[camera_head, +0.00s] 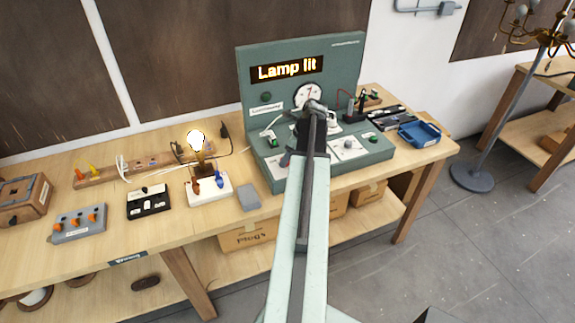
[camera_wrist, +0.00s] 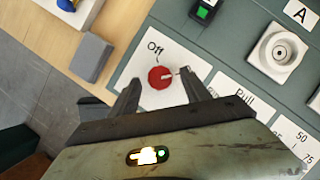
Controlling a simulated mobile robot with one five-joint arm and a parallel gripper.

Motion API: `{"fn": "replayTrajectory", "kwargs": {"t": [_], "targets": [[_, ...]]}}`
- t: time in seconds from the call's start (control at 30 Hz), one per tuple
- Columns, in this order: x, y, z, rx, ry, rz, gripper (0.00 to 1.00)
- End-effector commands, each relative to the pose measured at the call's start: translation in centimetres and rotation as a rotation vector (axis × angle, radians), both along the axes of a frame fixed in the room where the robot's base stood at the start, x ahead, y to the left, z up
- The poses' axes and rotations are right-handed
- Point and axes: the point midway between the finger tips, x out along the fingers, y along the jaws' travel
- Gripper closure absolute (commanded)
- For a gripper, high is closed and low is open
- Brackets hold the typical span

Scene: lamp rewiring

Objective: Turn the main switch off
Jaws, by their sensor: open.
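The red round switch knob (camera_wrist: 160,77) sits on a white plate (camera_wrist: 186,55) marked "Off" in the wrist view. A small light mark shows at the knob's right edge. My gripper (camera_wrist: 159,88) is open, with one finger on each side of the knob and nothing held. Whether the fingers touch the knob or plate I cannot tell. In the head view, my arm crosses the green console (camera_head: 347,59) and hides part of it. The console display (camera_head: 287,69) reads "Lamp lit", and the bulb (camera_head: 196,139) glows on the bench.
A green button (camera_wrist: 203,12) and a white round socket (camera_wrist: 280,52) are close to the knob. A grey block (camera_wrist: 91,57) lies beside the console. A white terminal block (camera_head: 209,190), a black switch box (camera_head: 149,201) and a blue tray (camera_head: 421,134) stand on the bench.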

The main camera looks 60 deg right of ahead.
Motion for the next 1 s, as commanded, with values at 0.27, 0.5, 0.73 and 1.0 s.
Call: {"fn": "replayTrajectory", "kwargs": {"t": [0.27, 0.5, 0.73, 1.0], "targets": [[0.4, 0.1, -0.9, 0.000, 0.000, 0.000, 0.45], [0.4, 0.1, -0.8, 0.000, 0.000, 0.001, 0.97], [0.5, -0.1, -0.8, -0.002, 0.000, 0.011, 1.00], [0.5, -0.2, -0.8, -0.001, 0.000, 0.118, 1.00]]}}
